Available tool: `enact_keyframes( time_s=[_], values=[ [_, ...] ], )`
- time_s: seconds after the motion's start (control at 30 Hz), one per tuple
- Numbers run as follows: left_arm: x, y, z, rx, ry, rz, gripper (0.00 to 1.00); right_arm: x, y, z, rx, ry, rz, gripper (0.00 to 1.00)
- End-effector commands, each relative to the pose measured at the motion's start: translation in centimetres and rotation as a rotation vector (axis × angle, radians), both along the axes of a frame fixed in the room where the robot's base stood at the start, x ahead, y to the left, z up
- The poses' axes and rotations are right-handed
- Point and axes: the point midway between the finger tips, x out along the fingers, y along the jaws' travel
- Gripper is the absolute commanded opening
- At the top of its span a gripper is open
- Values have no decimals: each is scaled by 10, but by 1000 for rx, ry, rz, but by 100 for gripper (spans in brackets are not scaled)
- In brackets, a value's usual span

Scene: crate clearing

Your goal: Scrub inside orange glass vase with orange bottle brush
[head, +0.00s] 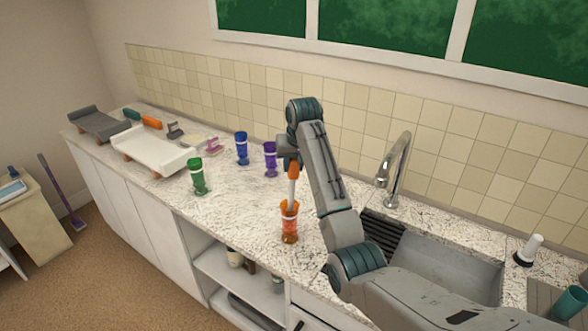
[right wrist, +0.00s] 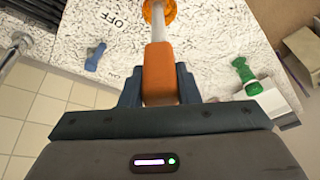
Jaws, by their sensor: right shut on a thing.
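The orange glass vase (head: 289,230) stands upright on the counter, left of the sink. My right gripper (head: 291,163) is above it, shut on the orange handle of the bottle brush (head: 292,190). The brush points down and its pale shaft runs into the vase's mouth; its lower end is hard to make out through the orange glass. In the right wrist view the orange handle (right wrist: 159,72) sits between the dark fingers of my right gripper (right wrist: 160,88), and the shaft meets the orange vase (right wrist: 150,14) at the top edge. My left gripper is not in view.
A green vase (head: 197,177), a blue vase (head: 242,149) and a purple vase (head: 270,160) stand left of and behind the orange one. The faucet (head: 396,170) and sink (head: 450,255) are to the right. White (head: 150,149) and grey (head: 97,122) racks stand far left.

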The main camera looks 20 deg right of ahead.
Motion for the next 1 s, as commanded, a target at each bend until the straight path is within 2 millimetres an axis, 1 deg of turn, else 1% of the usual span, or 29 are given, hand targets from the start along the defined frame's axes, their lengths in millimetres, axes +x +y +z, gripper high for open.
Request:
enact_keyframes(
  time_s=[0.2, 1.0],
  values=[
    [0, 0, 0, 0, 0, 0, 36, 0, 0, 19, 0, -2, 0, 2],
    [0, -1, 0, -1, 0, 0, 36, 0, 0, 82, 0, -2, 0, 2]
  ],
)
